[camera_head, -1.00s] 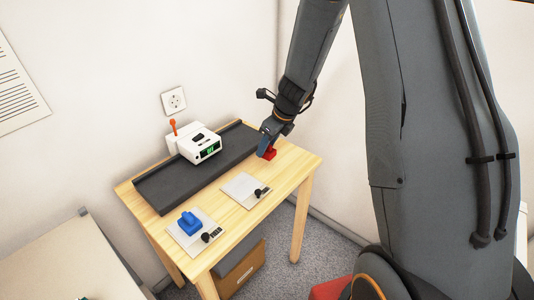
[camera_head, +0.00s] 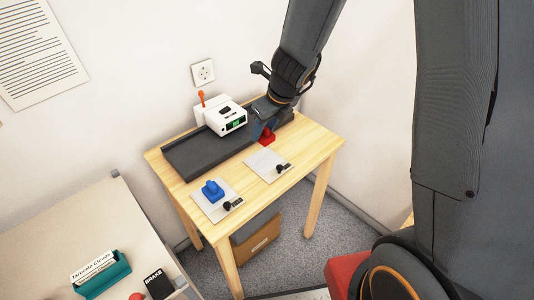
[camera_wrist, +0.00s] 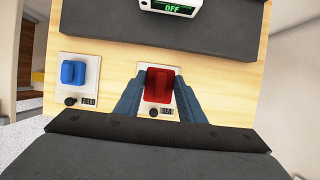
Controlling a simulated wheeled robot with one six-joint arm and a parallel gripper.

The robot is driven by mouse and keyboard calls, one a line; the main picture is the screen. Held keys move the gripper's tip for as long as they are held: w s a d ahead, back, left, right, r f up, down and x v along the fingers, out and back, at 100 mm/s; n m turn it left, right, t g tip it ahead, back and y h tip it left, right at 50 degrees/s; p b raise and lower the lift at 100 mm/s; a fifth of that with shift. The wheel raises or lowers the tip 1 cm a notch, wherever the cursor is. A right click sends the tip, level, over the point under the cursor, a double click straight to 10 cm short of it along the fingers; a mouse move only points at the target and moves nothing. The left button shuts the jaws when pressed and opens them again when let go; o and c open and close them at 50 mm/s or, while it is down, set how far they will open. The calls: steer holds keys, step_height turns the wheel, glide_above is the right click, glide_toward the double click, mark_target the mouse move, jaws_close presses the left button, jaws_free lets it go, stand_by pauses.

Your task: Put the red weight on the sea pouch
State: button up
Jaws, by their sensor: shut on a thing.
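The red weight (camera_head: 267,138) is in my gripper (camera_head: 264,131), whose two blue fingers close on its sides. In the wrist view the weight (camera_wrist: 160,85) sits between the fingertips and covers part of the sea pouch (camera_wrist: 190,103), a pale flat pad with a black knob and a "SEA" label. In the head view the weight appears behind the sea pouch (camera_head: 262,167), near the dark tray's edge. I cannot tell its exact height above the table.
A field pouch (camera_head: 228,194) with a blue weight (camera_head: 212,190) on it lies to the left. A dark tray (camera_head: 190,160) and a white device (camera_head: 226,116) with a green display are at the back of the wooden table (camera_head: 301,143). Another table (camera_head: 130,225) stands front left.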

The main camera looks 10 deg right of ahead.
steer(key=shift+w+f+b, duration=0.1)
steer(key=shift+f+b, duration=3.2)
steer(key=shift+f, duration=1.2)
steer(key=shift+f, duration=0.1)
steer(key=o, duration=1.4)
steer(key=shift+c, duration=0.2)
